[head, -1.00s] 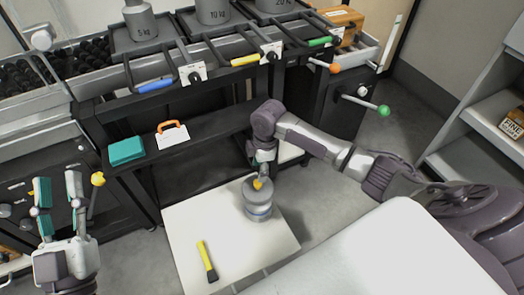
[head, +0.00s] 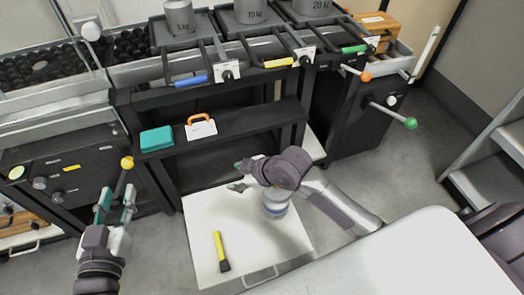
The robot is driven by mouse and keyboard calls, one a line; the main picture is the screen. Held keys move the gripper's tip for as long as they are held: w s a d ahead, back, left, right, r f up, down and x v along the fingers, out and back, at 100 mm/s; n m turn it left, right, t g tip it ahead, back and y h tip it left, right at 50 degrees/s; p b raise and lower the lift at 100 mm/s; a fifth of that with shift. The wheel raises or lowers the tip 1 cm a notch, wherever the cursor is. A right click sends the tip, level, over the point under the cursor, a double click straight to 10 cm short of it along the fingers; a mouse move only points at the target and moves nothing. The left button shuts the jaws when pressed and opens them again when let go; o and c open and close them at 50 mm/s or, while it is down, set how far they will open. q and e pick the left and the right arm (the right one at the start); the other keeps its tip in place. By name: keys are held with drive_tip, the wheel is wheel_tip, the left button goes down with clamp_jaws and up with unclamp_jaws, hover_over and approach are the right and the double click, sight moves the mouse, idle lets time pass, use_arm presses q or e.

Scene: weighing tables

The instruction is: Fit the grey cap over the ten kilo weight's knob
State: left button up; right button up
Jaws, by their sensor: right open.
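The ten kilo weight (head: 250,12), a grey cylinder marked 10 KG, stands on the middle tray at the top edge. Its knob is out of the picture. A grey round body with a bluish band (head: 276,207) stands on the low white table; my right arm hides its top. I cannot tell whether the grey cap is part of it. My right gripper (head: 240,177) is open, just left of and above this body, with nothing seen between its fingers. My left gripper (head: 116,206) is open and empty at the left, in front of the dark cabinet.
The low white table (head: 205,225) also bears a yellow-handled brush (head: 220,251). A teal block (head: 157,139) and an orange-handled white item (head: 201,128) lie on the black shelf. The five kilo (head: 181,18) and twenty kilo (head: 312,7) weights flank the ten kilo one.

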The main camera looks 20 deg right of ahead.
drive_tip(key=s+d+r+m+t, duration=0.1)
drive_tip(key=s+r+m+t, duration=0.2)
drive_tip(key=r, duration=0.5)
drive_tip(key=s+d+r+m+t+h, duration=0.1)
drive_tip(key=s+d+r+m+t, duration=0.1)
drive_tip(key=r+m+t, duration=0.3)
wheel_tip(320, 180, up, 3)
drive_tip(key=shift+s+d+r+m+t, duration=0.1)
drive_tip(key=shift+s+d+m+t, duration=0.2)
drive_tip(key=shift+s+t, duration=0.35)
drive_tip(key=shift+w, duration=0.1)
